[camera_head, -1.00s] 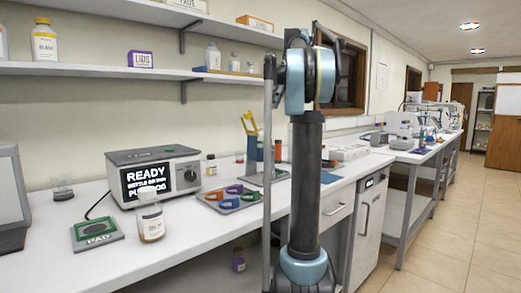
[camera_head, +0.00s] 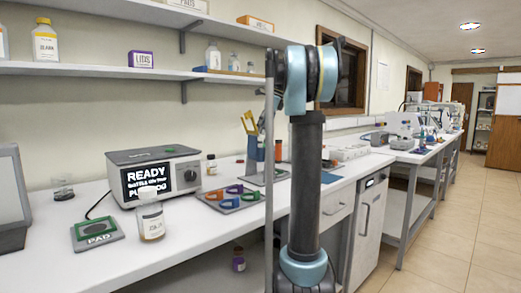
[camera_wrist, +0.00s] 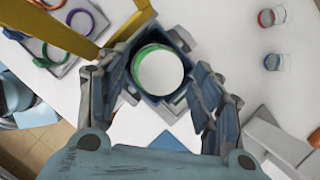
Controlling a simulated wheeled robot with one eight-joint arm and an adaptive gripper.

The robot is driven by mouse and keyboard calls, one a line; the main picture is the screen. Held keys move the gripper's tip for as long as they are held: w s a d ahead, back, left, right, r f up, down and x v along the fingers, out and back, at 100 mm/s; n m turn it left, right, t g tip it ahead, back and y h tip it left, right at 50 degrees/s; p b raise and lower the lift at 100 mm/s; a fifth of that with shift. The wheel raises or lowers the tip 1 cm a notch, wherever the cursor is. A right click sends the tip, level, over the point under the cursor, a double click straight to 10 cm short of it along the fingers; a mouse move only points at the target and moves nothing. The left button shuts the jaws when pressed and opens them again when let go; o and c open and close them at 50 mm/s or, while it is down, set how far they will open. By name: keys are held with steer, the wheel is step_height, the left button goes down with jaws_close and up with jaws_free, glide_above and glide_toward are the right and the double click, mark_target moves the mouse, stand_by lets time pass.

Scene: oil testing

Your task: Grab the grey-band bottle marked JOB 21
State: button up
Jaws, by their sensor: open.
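I cannot pick out a grey-band bottle marked JOB 21 for certain. In the wrist view my gripper (camera_wrist: 167,85) is open, its fingers on either side of a round white top with a green rim (camera_wrist: 160,70). That top sits in a dark blue square holder (camera_wrist: 150,96). In the head view a clear bottle with a white label (camera_head: 151,219) and amber contents stands at the bench front. My gripper is hidden in the head view.
The grey machine (camera_head: 150,158) reads READY. A green-framed PAD plate (camera_head: 97,234) lies in front. A purple-banded bottle (camera_head: 239,260) is below the bench.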

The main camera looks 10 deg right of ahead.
steer(key=shift+f, duration=0.25)
jaws_close()
steer(key=shift+r, duration=0.1)
